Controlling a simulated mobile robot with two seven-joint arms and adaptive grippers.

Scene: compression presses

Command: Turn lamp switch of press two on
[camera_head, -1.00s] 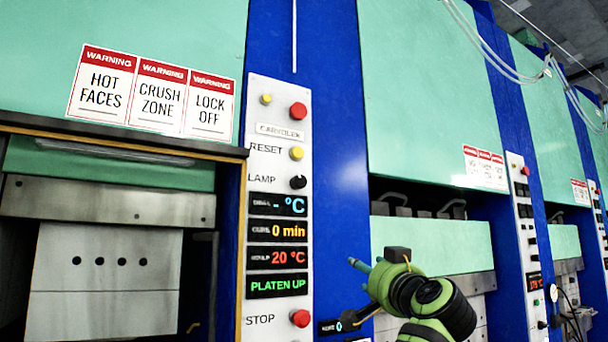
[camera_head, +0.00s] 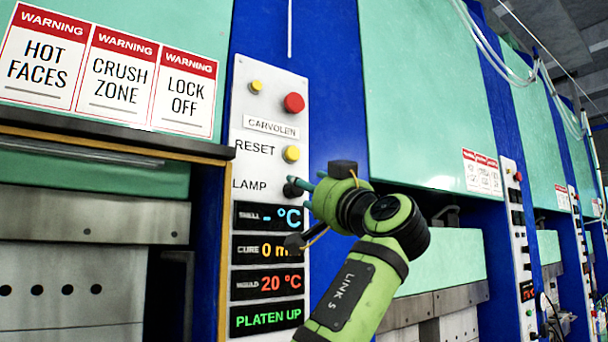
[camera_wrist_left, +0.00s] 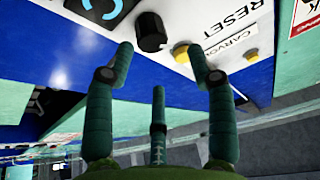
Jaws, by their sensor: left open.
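The lamp switch (camera_head: 292,187) is a black knob beside the word LAMP on the white control panel (camera_head: 268,100) of the nearest press. In the left wrist view the black knob (camera_wrist_left: 151,32) stands out from the panel, beyond the fingertips. My left gripper (camera_head: 304,184) is right at the knob in the head view and partly covers it. In the left wrist view its teal fingers (camera_wrist_left: 162,55) are spread apart, with nothing between them. I cannot tell whether a finger touches the knob. My right gripper is not in view.
A yellow reset button (camera_head: 291,154) sits just above the knob, and a red button (camera_head: 293,103) is higher. Displays (camera_head: 268,250) lie below it, partly hidden by my arm. Warning signs (camera_head: 110,68) are at the left. More presses (camera_head: 430,100) stand to the right.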

